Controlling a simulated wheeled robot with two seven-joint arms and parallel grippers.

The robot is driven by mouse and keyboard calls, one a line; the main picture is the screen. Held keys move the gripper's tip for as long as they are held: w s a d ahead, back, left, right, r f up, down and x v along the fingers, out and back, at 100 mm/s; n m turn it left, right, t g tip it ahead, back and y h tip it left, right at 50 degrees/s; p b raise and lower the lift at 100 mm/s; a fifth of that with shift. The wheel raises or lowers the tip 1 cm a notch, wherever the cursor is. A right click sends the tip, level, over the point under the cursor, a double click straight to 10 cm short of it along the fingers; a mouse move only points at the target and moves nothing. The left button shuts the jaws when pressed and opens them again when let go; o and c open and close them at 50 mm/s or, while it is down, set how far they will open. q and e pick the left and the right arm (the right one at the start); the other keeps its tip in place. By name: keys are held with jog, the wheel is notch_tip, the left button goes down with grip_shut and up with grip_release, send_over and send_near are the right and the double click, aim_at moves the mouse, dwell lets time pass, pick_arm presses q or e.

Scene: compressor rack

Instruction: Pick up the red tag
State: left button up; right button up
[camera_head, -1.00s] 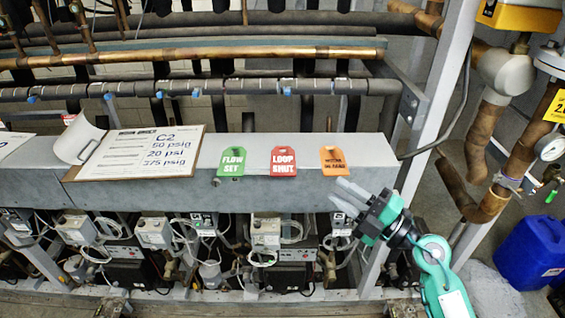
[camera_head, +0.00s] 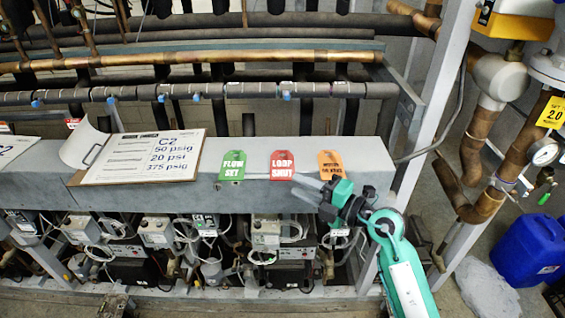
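The red tag (camera_head: 282,165), printed "LOOP SHUT", lies on the top front edge of the grey beam, between a green "FLOW SET" tag (camera_head: 233,165) and an orange tag (camera_head: 330,163). My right gripper (camera_head: 305,186) reaches in from the right, its grey fingers pointing left near the lower right of the red tag and below the orange tag. The fingers look apart with nothing between them. Whether they touch the red tag cannot be told. My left gripper is not in view.
A clipboard (camera_head: 150,157) with a "C2" sheet lies on the grey beam (camera_head: 205,190) to the left. Pipes run behind the beam. Wiring and valve boxes sit below. A grey upright post (camera_head: 432,100) stands right of the tags. A blue jug (camera_head: 528,250) stands at far right.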

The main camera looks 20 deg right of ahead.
aim_at(288, 179)
jog(key=p+x, duration=0.1)
jog(key=x, duration=0.3)
jog(key=shift+w, duration=0.35)
jog(key=shift+s, duration=0.1)
jog(key=shift+c, duration=0.5)
grip_shut()
